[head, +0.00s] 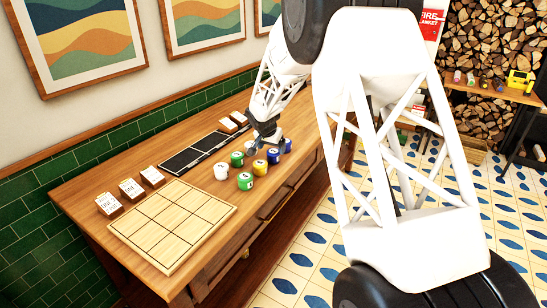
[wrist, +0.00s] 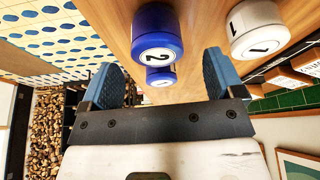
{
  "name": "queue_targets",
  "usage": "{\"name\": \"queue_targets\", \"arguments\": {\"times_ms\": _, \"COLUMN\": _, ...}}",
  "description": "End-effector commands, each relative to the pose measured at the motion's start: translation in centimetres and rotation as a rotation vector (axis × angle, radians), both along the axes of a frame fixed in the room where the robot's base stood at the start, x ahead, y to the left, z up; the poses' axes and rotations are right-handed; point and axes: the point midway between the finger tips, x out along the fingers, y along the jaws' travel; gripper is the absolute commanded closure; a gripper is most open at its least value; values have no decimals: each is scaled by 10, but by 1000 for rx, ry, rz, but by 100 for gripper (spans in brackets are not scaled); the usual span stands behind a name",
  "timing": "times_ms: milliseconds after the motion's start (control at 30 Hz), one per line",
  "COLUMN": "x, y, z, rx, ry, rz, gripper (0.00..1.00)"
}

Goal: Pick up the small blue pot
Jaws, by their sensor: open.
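Two blue pots with white labels stand on the wooden counter. In the wrist view, the larger-looking blue pot (wrist: 157,20), marked 2, is just beyond my fingertips. A smaller-looking blue pot (wrist: 152,70) shows partly behind it, between my fingers in the picture. In the head view, the blue pots (head: 273,155) and (head: 288,145) stand at the right end of the pot group; I cannot tell there which is smaller. My gripper (head: 267,139) is open and empty, above the counter close to them. Its blue-padded fingers also show in the wrist view (wrist: 160,75).
A white pot (wrist: 258,28) marked 1 is close on the right in the wrist view. Green (head: 245,181), yellow (head: 260,168) and white (head: 221,172) pots crowd beside the blue ones. A wooden grid board (head: 172,225), a black strip (head: 185,160) and white-topped blocks (head: 131,189) lie leftward.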

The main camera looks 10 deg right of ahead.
Motion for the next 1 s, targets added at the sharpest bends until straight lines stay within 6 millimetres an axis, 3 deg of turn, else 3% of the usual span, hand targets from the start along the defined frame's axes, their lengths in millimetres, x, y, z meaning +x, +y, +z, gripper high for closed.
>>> {"name": "queue_targets", "arguments": {"times_ms": 433, "x": 1, "y": -1, "z": -5, "rx": 0, "ry": 0, "rz": 0, "gripper": 13}}
{"name": "queue_targets", "arguments": {"times_ms": 800, "x": 10, "y": -11, "z": -40, "rx": 1, "ry": 0, "rz": 0, "gripper": 13}}
{"name": "queue_targets", "arguments": {"times_ms": 1000, "x": 13, "y": -14, "z": -49, "rx": 1, "ry": 0, "rz": 1, "gripper": 13}}
